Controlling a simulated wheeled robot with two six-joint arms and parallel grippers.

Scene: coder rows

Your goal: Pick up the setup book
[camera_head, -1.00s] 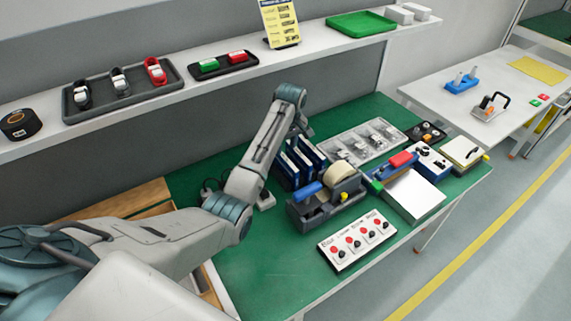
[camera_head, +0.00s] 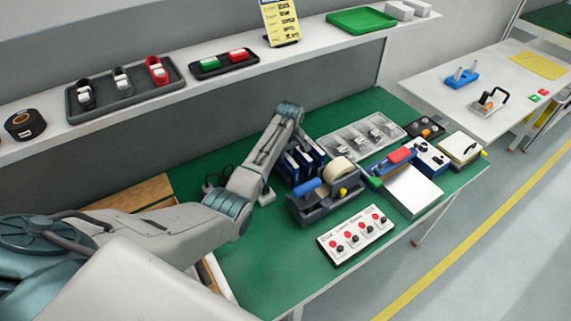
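Several dark blue books (camera_head: 303,161) stand upright side by side in a holder on the green bench top. Which one is the setup book cannot be told from here. My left arm reaches in from the left, and its wrist is bent down over the far side of these books. My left gripper (camera_head: 299,136) is just above or at their top edges and mostly hidden by the wrist. Its fingers cannot be made out, nor whether they touch a book. My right gripper is out of view.
A tape dispenser (camera_head: 325,195) stands right in front of the books. A grey parts tray (camera_head: 354,140) lies to their right. A white button panel (camera_head: 355,235) lies near the front edge. A shelf (camera_head: 220,78) with trays runs behind. The front left bench is clear.

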